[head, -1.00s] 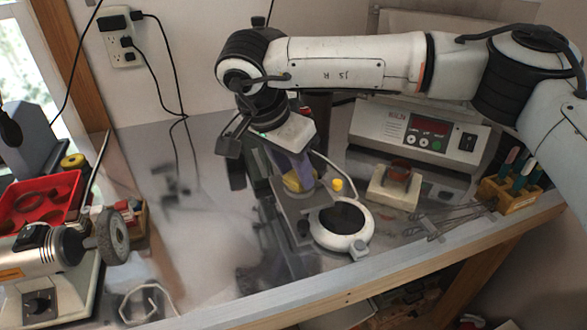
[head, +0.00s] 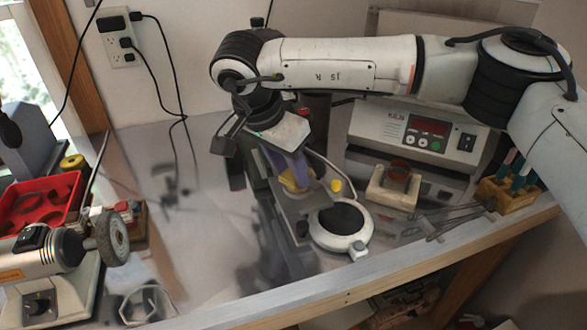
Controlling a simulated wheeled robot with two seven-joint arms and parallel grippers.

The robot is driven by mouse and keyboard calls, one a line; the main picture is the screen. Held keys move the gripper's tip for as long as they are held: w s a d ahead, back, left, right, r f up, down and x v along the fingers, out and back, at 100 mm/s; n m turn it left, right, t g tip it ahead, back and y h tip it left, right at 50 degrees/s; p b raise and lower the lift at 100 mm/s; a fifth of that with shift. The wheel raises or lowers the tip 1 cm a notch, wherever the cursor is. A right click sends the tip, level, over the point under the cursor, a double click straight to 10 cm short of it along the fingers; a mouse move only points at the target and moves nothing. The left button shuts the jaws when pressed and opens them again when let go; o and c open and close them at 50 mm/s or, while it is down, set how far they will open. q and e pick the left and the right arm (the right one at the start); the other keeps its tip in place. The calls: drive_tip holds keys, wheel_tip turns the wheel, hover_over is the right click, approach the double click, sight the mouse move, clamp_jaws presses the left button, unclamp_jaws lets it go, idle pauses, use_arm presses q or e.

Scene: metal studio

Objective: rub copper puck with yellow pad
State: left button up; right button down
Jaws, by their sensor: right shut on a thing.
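My right gripper (head: 288,168) points down over the grey plate (head: 304,203) of the small bench device in the middle of the table. Its purple-blue fingers are shut on a yellow pad (head: 296,181), which is low over the plate. The gripper and pad hide what lies directly beneath, so I cannot tell whether the pad touches a puck there. A copper-red round piece (head: 400,167) sits in a pale block to the right; I cannot tell whether it is the copper puck. My left gripper is not in view.
A white round dish with a dark top (head: 341,222) stands just in front of the plate. A control box (head: 420,135) is behind, and a tool rack (head: 510,195) is at right. A grinder (head: 60,250) and red tray (head: 45,203) stand left.

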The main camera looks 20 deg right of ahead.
drive_tip(key=shift+w+a, duration=0.15)
drive_tip(key=shift+w, duration=0.05)
wheel_tip(320, 180, up, 2)
drive_tip(key=shift+r+p, duration=0.1)
drive_tip(key=shift+p, duration=0.7)
wheel_tip(320, 180, up, 7)
idle(0.5)
